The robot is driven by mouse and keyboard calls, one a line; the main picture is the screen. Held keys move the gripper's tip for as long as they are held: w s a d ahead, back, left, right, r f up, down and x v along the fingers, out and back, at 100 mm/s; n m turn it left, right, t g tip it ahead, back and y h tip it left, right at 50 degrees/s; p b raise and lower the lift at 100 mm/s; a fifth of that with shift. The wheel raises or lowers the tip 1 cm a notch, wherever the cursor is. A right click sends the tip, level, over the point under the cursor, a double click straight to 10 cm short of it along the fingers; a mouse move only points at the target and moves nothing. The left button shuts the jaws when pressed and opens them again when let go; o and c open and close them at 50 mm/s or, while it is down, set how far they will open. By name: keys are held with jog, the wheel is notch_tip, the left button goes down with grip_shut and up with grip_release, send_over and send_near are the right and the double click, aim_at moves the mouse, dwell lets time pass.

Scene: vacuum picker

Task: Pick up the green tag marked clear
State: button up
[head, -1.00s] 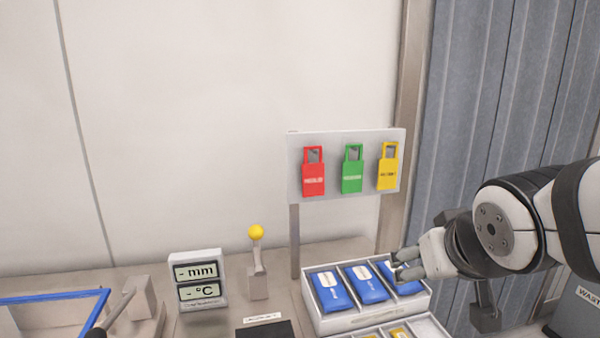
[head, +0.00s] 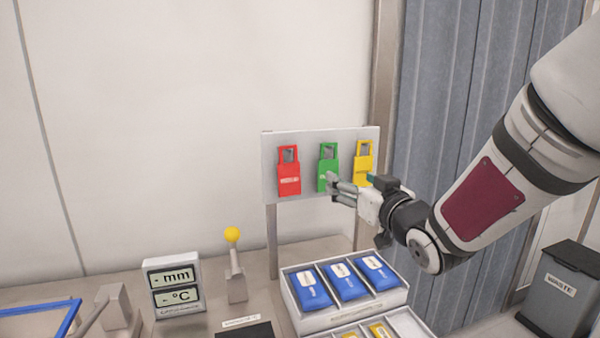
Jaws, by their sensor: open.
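The green tag (head: 327,163) hangs in the middle of a pale board (head: 270,188), between a red tag (head: 289,172) and a yellow tag (head: 364,160). Its lettering is too small to read. My gripper (head: 334,186) is open, with its fingertips at the lower right part of the green tag in the picture. The fingers cover part of the tag's lower edge. I cannot tell whether they touch it or are still in front of it. The gripper also overlaps the bottom of the yellow tag.
A white tray (head: 320,321) with blue packets (head: 346,281) stands below the board. A yellow-knobbed lever (head: 233,236) and a display reading mm and °C (head: 172,287) stand to the left. A waste bin (head: 562,292) is at the lower right.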

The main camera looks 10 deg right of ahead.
send_near(329, 163)
jog(key=w, duration=0.3)
jog(key=shift+w+a, duration=0.25)
jog(key=shift+w, duration=0.75)
jog(key=shift+w+a, duration=0.2)
jog(key=shift+w, duration=0.75)
jog(key=shift+w+a, duration=0.25)
jog(key=shift+w, duration=0.75)
jog(key=c, duration=1.1)
